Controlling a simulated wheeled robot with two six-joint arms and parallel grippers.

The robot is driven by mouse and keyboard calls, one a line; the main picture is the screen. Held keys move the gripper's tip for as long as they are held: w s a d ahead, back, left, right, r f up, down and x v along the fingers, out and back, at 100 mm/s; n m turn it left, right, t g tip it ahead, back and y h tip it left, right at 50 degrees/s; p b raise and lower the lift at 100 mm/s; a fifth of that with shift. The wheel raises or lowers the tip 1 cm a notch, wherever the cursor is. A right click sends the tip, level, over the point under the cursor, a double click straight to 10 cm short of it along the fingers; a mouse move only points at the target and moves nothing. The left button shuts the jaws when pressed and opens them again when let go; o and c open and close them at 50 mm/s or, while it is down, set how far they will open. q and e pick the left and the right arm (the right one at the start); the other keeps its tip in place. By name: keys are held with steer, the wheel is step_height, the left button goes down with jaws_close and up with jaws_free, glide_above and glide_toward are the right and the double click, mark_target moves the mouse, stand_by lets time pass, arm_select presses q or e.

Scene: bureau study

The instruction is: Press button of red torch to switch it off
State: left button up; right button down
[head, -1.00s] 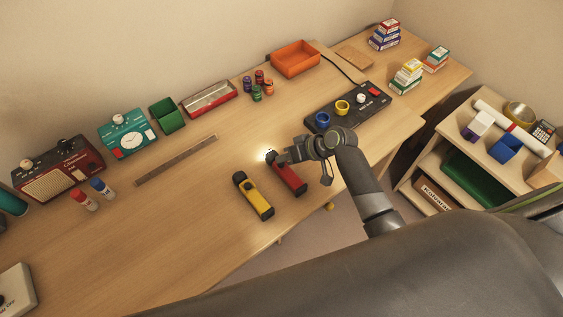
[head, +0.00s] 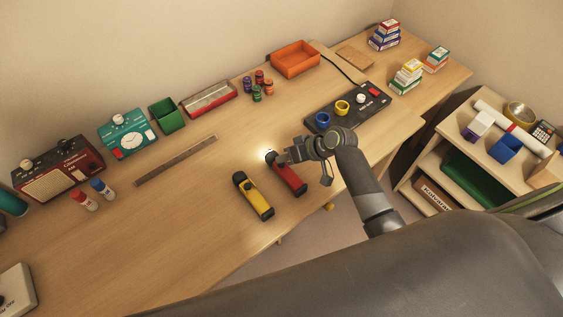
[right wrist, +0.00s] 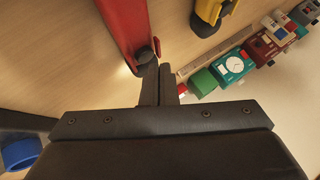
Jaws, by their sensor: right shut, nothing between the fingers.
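The red torch (head: 290,178) lies on the desk, its black head pointing away towards the back. A bright glow shows on the desk at its head end. My right gripper (head: 283,158) is shut and empty, with its fingertips over the head end of the red torch. In the right wrist view the shut fingers (right wrist: 160,72) are right beside the black head of the red torch (right wrist: 125,25); I cannot tell whether they touch. The torch's button is not clearly visible. My left gripper is not in view.
A yellow torch (head: 256,198) lies just left of the red one. A black board with coloured rings (head: 350,108) lies to the right. A ruler (head: 176,160) lies to the left. The desk between the ruler and the torches is clear.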

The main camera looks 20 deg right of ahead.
mark_target(285, 166)
steer(key=shift+f, duration=0.1)
stand_by(0.4)
steer(key=shift+f, duration=0.45)
stand_by(0.3)
steer(key=shift+r+p, duration=0.35)
steer(key=shift+r, duration=0.15)
step_height(285, 166, up, 6)
steer(key=p, duration=0.6)
stand_by(0.5)
